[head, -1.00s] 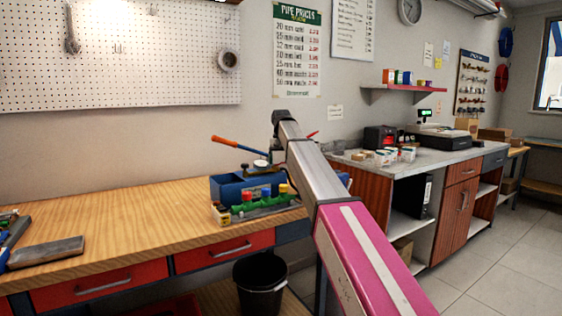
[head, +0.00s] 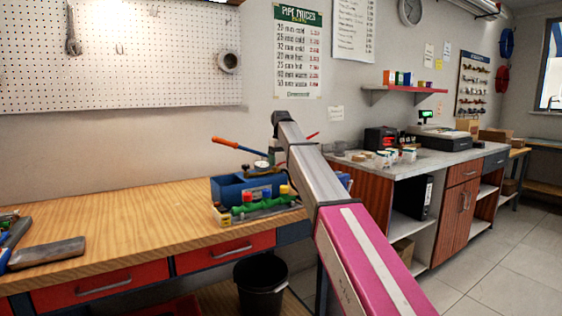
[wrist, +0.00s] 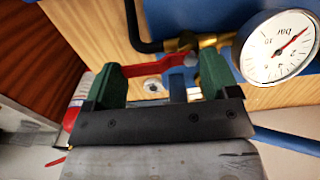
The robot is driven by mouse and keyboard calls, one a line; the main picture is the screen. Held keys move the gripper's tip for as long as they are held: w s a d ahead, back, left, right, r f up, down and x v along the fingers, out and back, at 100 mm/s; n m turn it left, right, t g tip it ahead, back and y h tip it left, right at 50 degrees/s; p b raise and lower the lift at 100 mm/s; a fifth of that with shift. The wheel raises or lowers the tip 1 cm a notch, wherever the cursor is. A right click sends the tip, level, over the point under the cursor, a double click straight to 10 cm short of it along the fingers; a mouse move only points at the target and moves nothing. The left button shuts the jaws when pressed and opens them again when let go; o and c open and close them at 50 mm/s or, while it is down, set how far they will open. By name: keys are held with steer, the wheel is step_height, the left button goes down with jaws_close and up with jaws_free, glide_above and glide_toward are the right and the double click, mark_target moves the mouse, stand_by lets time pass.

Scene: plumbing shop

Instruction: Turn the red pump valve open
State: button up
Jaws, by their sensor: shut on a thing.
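The red pump valve (wrist: 157,66) shows in the wrist view as a flat red lever lying between the two green fingers of my gripper (wrist: 162,72). My gripper is shut on the lever. A brass fitting (wrist: 207,41) is just beyond the lever's right end, beside a white round gauge (wrist: 279,46) marked "bar" with a red needle. In the head view the blue pump tank (head: 232,190) with its orange-gripped handle (head: 225,142) stands on the workbench. My arm hides the valve and my fingers there.
A green manifold with red, blue and yellow knobs (head: 262,205) lies before the pump on the wooden workbench (head: 130,220). Flat tools (head: 45,254) lie at its left end. A grey counter (head: 430,150) stands to the right. The middle of the bench is clear.

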steer(key=o, duration=0.8)
